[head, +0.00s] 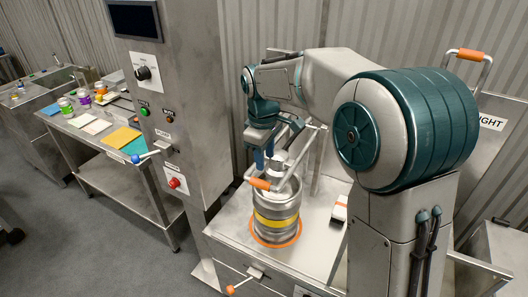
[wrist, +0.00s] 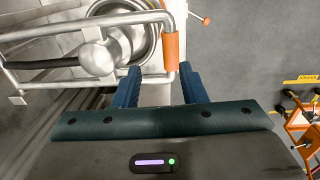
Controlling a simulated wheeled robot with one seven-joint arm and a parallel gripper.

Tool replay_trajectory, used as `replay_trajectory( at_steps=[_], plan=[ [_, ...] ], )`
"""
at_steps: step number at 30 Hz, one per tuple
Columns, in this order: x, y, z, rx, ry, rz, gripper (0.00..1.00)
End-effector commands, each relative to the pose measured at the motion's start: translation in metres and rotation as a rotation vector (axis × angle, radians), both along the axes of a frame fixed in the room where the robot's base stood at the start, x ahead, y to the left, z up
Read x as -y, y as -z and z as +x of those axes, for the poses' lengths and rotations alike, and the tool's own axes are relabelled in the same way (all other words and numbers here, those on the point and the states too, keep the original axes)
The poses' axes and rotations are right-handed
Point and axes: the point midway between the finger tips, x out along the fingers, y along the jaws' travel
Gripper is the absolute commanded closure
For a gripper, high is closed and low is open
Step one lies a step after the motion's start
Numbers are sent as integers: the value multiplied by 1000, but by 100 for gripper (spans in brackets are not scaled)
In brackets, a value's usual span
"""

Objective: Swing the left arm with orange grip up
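The left arm is a bent metal bar (head: 318,152) with an orange grip (head: 262,184). It is swung down, its grip in front of the upper part of a steel keg (head: 277,226) with a yellow band. My gripper (head: 264,158) is just above the grip, fingers pointing down. In the wrist view my gripper (wrist: 160,70) is open, with two blue fingers apart. The orange grip (wrist: 171,52) shows at the fingertips, nearer the right finger. I cannot tell whether either finger touches it. The bar (wrist: 95,27) runs off to the left there.
Another bar with an orange grip (head: 470,54) stands raised at right, by a sign reading "RIGHT". A control cabinet (head: 185,100) stands left of the keg. An orange-tipped lever (head: 232,289) sticks out at the front. A white-and-orange object (head: 340,207) lies right of the keg.

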Motion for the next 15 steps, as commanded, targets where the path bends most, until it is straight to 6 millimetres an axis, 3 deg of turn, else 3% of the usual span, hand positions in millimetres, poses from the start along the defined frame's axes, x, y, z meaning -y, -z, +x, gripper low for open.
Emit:
replay_trajectory(
  at_steps=[8, 11, 15],
  plan=[
    [10, -7, -9, 13, 44, 3, 62],
    [29, -16, -26, 38, 132, 13, 62],
    [65, -29, -63, 83, 312, 38, 62]
  ],
)
